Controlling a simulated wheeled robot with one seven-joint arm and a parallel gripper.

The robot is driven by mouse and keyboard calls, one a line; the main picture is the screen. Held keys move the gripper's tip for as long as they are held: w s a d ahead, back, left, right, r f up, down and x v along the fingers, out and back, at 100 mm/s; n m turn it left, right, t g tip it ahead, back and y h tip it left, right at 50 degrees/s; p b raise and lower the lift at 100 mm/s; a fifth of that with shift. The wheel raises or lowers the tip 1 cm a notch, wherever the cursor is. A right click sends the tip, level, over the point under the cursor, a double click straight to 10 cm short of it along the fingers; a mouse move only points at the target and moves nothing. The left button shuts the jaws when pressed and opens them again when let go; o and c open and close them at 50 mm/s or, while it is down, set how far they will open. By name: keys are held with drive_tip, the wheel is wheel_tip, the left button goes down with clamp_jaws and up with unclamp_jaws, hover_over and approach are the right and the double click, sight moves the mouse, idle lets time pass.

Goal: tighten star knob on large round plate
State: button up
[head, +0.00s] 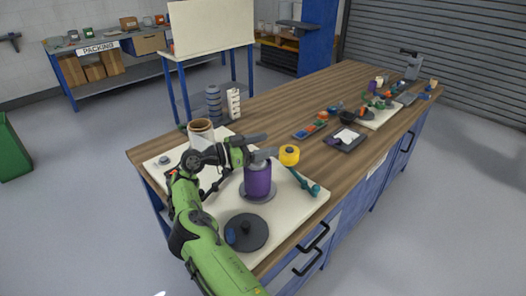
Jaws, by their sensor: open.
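A large dark round plate (247,233) lies flat near the front of the cream board (290,212). A small dark knob (245,227) shows at its middle; its star shape and how tight it sits are too small to tell. My gripper (268,145) is open, at the end of my green arm, with its two grey fingers pointing right. It appears above the top of a purple roller (258,180), behind the plate. The roller stands upright on a grey disc. I cannot tell whether the fingers touch it. My arm passes left of the plate.
A yellow round part (289,155) and a teal tool (305,182) are right of the roller. A cardboard tube (201,132) stands behind my arm. A small disc (164,161) lies at the board's left. Small parts and a black tray (345,138) lie farther back.

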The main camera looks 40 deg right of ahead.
wheel_tip(320, 180, up, 7)
drive_tip(key=shift+p, duration=0.85)
